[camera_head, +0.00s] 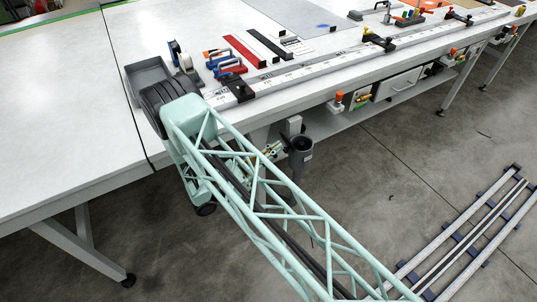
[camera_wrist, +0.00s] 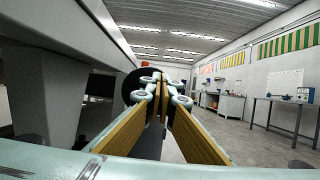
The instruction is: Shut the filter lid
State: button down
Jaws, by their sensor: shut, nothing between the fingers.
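A dark grey upright cylinder (camera_head: 302,165), which looks like the filter, stands beside the table's front edge in the head view. Its top shows a dark round face; I cannot tell from there how its lid stands. In the wrist view a black round disc (camera_wrist: 130,84), perhaps the lid, shows behind my fingers and is partly hidden by them. My gripper (camera_wrist: 159,84) is shut and empty, its yellow-brown finger pads converging in front of the disc. In the head view my gripper (camera_head: 272,150) is small, just left of the cylinder, partly behind my lattice arm. Contact cannot be told.
The white table (camera_head: 60,120) runs along the cylinder's far side, with clamps, red and black bars and a grey tray (camera_head: 148,76) on top. A drawer (camera_head: 398,84) hangs under it. Floor rails (camera_head: 470,235) lie at lower right. Open floor lies between.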

jog(key=shift+x, duration=0.9)
jog(key=shift+r, duration=0.15)
jog(key=shift+d+g+y, duration=0.1)
jog(key=shift+g+y, duration=0.2)
jog(key=shift+y, duration=0.1)
